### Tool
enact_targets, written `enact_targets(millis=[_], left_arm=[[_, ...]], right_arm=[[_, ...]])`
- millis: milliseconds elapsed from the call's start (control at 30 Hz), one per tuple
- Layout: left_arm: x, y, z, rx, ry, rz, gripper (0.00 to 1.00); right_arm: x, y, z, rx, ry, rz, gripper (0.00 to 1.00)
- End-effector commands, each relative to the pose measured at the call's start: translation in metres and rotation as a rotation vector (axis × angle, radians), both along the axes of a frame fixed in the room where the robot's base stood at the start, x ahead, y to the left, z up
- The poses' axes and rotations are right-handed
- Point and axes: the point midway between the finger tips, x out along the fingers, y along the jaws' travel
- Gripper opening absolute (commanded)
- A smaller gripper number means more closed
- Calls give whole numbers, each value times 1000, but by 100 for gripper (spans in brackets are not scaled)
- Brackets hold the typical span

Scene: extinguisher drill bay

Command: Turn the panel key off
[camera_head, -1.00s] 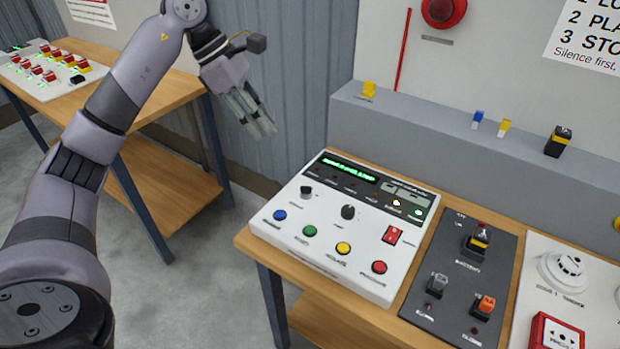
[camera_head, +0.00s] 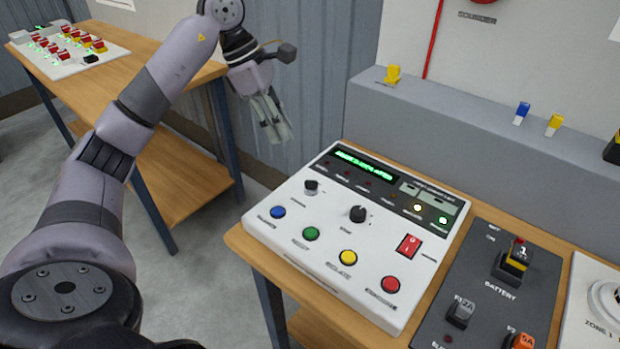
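The white control panel (camera_head: 330,245) lies on the wooden bench in the middle of the head view, with a lit green display. A black knob with a silver collar (camera_head: 311,187) sits at its upper left, and a larger black rotary knob (camera_head: 357,214) sits near its centre. The lettering is too small to tell which one is the key. My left gripper (camera_head: 276,132) hangs above and behind the panel's upper left, apart from it. Its fingers point down with a gap between them, and nothing shows between them. My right gripper is out of view.
The panel also has coloured buttons and a red rocker switch (camera_head: 408,246). A dark battery board (camera_head: 480,255) lies to its right. A grey ledge (camera_head: 450,115) with small tags runs behind. Another bench (camera_head: 110,75) with a switch board stands at the left.

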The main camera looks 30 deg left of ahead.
Motion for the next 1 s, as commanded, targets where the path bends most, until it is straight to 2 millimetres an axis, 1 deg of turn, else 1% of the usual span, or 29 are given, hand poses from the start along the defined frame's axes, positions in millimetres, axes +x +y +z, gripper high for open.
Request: enact_targets(millis=[33,400,600,700,800,1000], left_arm=[[1,-4,-12,0,5,-1,25],[14,-33,-86,-2,4,-3,25],[21,-45,-117,-1,3,0,25],[23,-48,-128,-1,3,0,25],[24,-50,-134,-1,0,0,25],[24,-51,-137,0,0,0,25]], right_arm=[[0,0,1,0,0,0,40],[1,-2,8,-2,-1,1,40],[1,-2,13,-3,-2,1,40],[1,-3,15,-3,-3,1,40],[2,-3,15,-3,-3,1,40],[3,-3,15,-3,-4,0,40]])
